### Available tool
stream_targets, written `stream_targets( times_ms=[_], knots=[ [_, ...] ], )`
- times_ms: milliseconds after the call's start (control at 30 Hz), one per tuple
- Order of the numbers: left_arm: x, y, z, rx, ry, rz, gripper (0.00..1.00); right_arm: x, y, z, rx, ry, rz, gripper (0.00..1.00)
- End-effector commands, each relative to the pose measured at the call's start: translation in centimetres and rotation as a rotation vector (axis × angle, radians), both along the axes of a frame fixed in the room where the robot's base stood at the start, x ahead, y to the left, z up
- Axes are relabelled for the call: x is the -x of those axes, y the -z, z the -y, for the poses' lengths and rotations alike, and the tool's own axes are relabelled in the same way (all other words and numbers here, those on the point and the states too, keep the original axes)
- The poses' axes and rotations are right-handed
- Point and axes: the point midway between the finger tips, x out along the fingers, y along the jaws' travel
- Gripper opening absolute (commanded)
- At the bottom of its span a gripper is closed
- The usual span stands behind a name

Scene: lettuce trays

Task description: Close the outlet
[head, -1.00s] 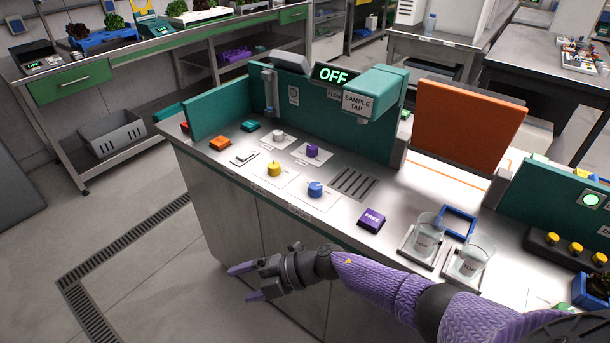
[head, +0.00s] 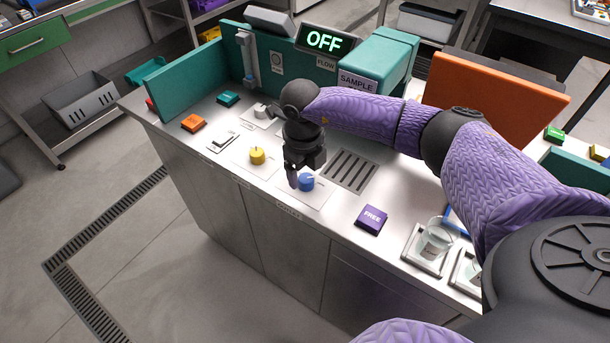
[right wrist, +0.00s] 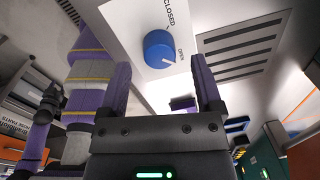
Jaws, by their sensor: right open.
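The blue knob (head: 306,182) sits on a white plate on the counter, left of the slotted drain. In the right wrist view the blue knob (right wrist: 160,49) has CLOSED and OPEN labels beside it, and its white mark lies on the side near OPEN. My right gripper (head: 293,180) points down just left of the knob in the head view. In the right wrist view my right gripper (right wrist: 162,85) is open and empty, its fingers apart with the knob beyond them. A dark and purple arm part at the left of that view seems mine; its fingers are unclear.
A yellow knob (head: 257,155) and a grey knob (head: 262,110) stand to the left. The display (head: 325,40) reads OFF. A purple FREE block (head: 371,218), a drain grille (head: 350,170) and a beaker (head: 436,240) lie to the right.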

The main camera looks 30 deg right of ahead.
Motion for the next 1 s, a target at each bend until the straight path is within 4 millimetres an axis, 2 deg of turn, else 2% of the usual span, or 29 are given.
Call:
stream_targets(
  times_ms=[33, 133, 433, 800, 833, 1000],
  knots=[
    [0.1, 0.5, -0.1, -0.001, 0.001, -0.003, 0.59, 0.0, 1.1, 0.0, -0.001, 0.000, -0.002, 0.83],
    [0.2, 0.8, -0.3, -0.005, 0.002, -0.006, 0.59, 0.0, 2.1, 0.1, -0.001, 0.000, -0.001, 0.83],
    [0.3, 0.7, -0.6, -0.010, 0.003, -0.009, 0.59, -0.1, 2.3, 0.1, -0.002, 0.001, 0.002, 0.81],
    [0.0, 0.7, -0.7, -0.011, 0.002, -0.005, 0.59, -0.1, 2.3, 0.1, -0.003, 0.001, 0.001, 0.03],
    [0.0, 0.7, -0.6, -0.011, 0.002, -0.004, 0.59, -0.1, 2.3, 0.1, -0.003, 0.001, 0.001, 0.00],
    [-0.1, 0.7, -0.7, -0.011, 0.002, -0.003, 0.59, -0.1, 2.3, 0.1, -0.002, -0.004, 0.001, 0.00]
  ],
)
